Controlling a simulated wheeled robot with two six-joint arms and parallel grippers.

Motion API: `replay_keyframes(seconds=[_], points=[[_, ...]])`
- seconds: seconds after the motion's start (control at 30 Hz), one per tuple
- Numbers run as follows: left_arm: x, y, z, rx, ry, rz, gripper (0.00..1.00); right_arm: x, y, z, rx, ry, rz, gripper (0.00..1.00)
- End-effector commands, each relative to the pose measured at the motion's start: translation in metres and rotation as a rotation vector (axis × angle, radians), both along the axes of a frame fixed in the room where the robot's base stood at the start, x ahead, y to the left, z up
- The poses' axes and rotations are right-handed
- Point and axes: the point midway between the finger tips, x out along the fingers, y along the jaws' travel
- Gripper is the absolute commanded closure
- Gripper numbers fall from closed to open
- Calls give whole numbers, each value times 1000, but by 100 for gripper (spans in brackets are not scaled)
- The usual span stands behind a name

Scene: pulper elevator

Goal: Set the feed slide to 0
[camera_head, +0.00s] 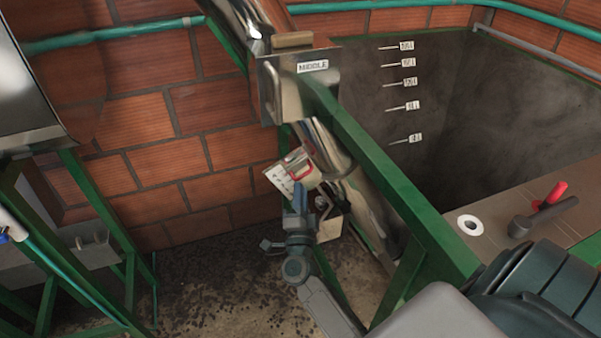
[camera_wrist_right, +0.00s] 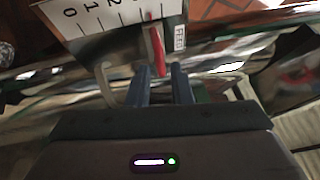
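The feed slide's white scale plate (camera_head: 281,181) hangs below the inclined metal tube in the head view. In the right wrist view the scale (camera_wrist_right: 95,14) shows 0 at the left and 2 further right. A red handle (camera_wrist_right: 155,48) stands right of the 2, beside the FEED label (camera_wrist_right: 180,38); it also shows in the head view (camera_head: 299,160). My right gripper (camera_wrist_right: 161,72) has its fingers apart, with the handle's tip at the gap between the fingertips. I cannot tell whether they touch it. In the head view this gripper (camera_head: 298,190) is just below the handle. My left gripper is out of view.
A green beam (camera_head: 390,178) slopes down beside the metal tube, close to my right arm. A grey tank (camera_head: 440,100) with level marks stands at the right. A ledge (camera_head: 490,215) carries a red-handled lever (camera_head: 545,208). The brick wall (camera_head: 150,140) is behind.

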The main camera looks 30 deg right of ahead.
Motion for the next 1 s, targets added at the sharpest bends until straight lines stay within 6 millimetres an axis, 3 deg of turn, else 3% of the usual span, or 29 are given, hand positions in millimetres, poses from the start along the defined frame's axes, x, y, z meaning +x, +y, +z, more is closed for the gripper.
replay_keyframes(seconds=[0.1, 0.3, 0.67, 0.8, 1.0], points=[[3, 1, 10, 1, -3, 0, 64, 18, -12, 11, -3, 0, 1, 80], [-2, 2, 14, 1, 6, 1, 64, 37, -25, 17, -2, 1, 1, 80], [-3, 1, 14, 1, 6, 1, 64, 42, -29, 17, -2, 3, 1, 80], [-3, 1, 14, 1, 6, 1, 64, 42, -28, 17, -2, 3, 1, 100], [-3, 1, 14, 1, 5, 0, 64, 42, -29, 17, -2, 3, 1, 100]])
